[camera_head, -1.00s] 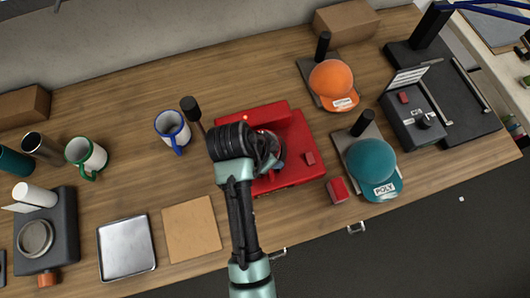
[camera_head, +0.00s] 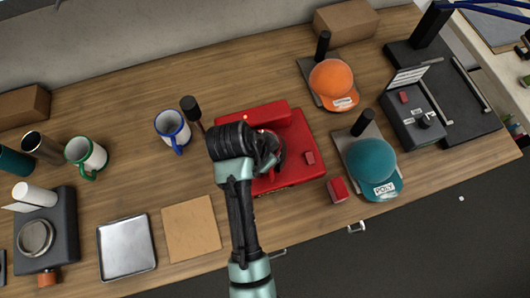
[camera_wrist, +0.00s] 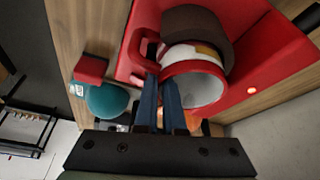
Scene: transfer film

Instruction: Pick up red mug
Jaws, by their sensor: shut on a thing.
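The red mug (camera_wrist: 207,82) is white with a red rim and red handle; the wrist view shows its open mouth. My gripper (camera_wrist: 166,78) has its two blue fingers close together at the rim, beside the handle, shut on the mug. In the head view my gripper (camera_head: 268,158) is over the red machine (camera_head: 298,135), and my arm hides most of the mug. I cannot tell whether the mug touches the machine.
A blue-rimmed mug (camera_head: 172,128) and a green-rimmed mug (camera_head: 87,156) stand to the left. An orange cap (camera_head: 331,80) and a teal cap (camera_head: 370,163) are on presses to the right. A small red block (camera_head: 338,190) lies near the front edge.

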